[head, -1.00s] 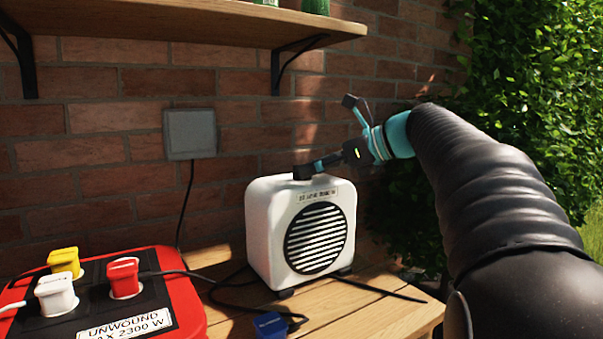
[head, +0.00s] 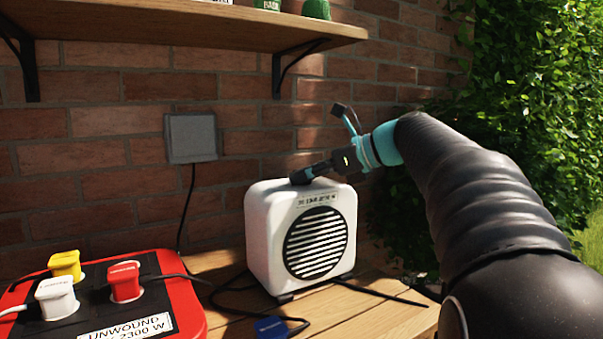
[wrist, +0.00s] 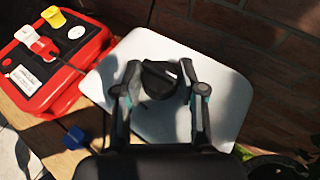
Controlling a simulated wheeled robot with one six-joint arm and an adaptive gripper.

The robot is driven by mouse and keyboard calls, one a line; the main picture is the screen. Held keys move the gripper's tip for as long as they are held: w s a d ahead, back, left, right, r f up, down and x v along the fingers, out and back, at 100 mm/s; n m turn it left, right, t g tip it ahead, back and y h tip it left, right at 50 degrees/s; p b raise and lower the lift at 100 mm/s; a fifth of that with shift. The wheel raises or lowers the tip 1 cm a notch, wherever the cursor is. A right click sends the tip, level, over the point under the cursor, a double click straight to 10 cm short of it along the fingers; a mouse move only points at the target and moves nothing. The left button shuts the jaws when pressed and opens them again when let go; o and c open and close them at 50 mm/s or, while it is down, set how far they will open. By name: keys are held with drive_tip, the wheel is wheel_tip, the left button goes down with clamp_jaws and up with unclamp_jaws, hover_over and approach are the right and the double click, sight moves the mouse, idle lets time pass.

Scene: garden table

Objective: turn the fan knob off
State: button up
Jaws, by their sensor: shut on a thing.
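The white fan (head: 270,225) stands upright on the wooden table, with a round dark grille on its front and a label above it. My gripper (head: 305,174) reaches in from the right to the top of the fan. In the wrist view, the black knob (wrist: 160,80) sits on the fan's white top (wrist: 228,95). My gripper (wrist: 158,88) is shut on the knob, with one finger on each side of it. In the head view the fingers mostly hide the knob. I cannot read any marks around the knob.
A red cable reel (head: 190,300) with yellow, white and red plugs lies at the left. A blue plug (head: 271,327) and black cables lie before the fan. A grey wall box (head: 191,137) is behind, a shelf (head: 180,22) above. Leaves (head: 530,90) fill the right.

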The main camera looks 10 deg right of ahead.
drive_tip(key=p, duration=0.1)
drive_tip(key=n+g+p, duration=0.1)
drive_tip(key=p, duration=0.1)
drive_tip(key=shift+w+d+r+y, duration=0.15)
drive_tip(key=shift+d+r+y, duration=0.15)
drive_tip(key=shift+r+y, duration=0.1)
drive_tip(key=shift+d+f+n+g+y+p, duration=0.1)
drive_tip(key=shift+n+g+y+p, duration=0.2)
drive_tip(key=shift+n+g+p, duration=0.5)
drive_tip(key=shift+w+f+n+g+y, duration=0.2)
drive_tip(key=shift+n+g+y, duration=0.3)
drive_tip(key=shift+n+g, duration=0.2)
drive_tip(key=shift+n+g+y, duration=0.3)
drive_tip(key=shift+n+g, duration=1.5)
drive_tip(key=shift+g, duration=0.2)
drive_tip(key=shift+r, duration=0.1)
drive_tip(key=o, duration=1.1)
drive_tip(key=shift+o, duration=0.2)
